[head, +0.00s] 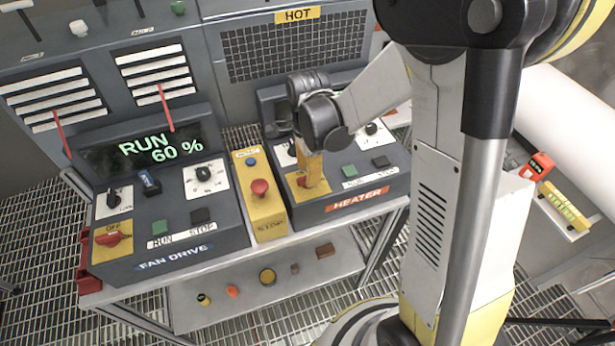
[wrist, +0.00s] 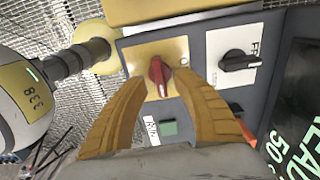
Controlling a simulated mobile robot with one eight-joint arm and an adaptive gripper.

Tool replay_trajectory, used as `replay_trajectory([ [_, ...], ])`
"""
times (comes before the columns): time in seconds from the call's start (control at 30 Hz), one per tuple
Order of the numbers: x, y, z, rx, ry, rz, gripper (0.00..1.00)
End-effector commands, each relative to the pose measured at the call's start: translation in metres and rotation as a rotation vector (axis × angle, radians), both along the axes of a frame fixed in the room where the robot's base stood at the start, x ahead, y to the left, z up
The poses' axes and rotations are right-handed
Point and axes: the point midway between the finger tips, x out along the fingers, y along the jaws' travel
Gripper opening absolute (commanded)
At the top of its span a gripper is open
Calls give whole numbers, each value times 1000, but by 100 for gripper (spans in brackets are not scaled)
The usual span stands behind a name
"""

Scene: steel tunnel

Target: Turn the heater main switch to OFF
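In the head view my gripper mostly hides the knob. My gripper (head: 311,175) points down over the plate. In the wrist view its two yellow fingers (wrist: 162,84) are spread, one on each side of the knob, with gaps visible. The knob's handle lies roughly along the picture's vertical. I cannot tell the fingertips' exact height above the plate.
A yellow box with a red stop button (head: 260,187) stands directly left of the heater panel. The fan drive panel (head: 165,225) is further left, its display reading RUN 60 %. A black selector (wrist: 238,60), a green button (wrist: 168,127) and a display (wrist: 290,110) are near the knob.

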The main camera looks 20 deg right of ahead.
Motion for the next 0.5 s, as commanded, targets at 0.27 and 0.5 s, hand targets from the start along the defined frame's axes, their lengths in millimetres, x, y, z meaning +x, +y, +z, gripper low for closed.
replay_trajectory([
  [0.27, 0, 0, -24, 0, 0, 1, 34],
  [0.5, 0, 0, -25, 0, 0, 1, 34],
])
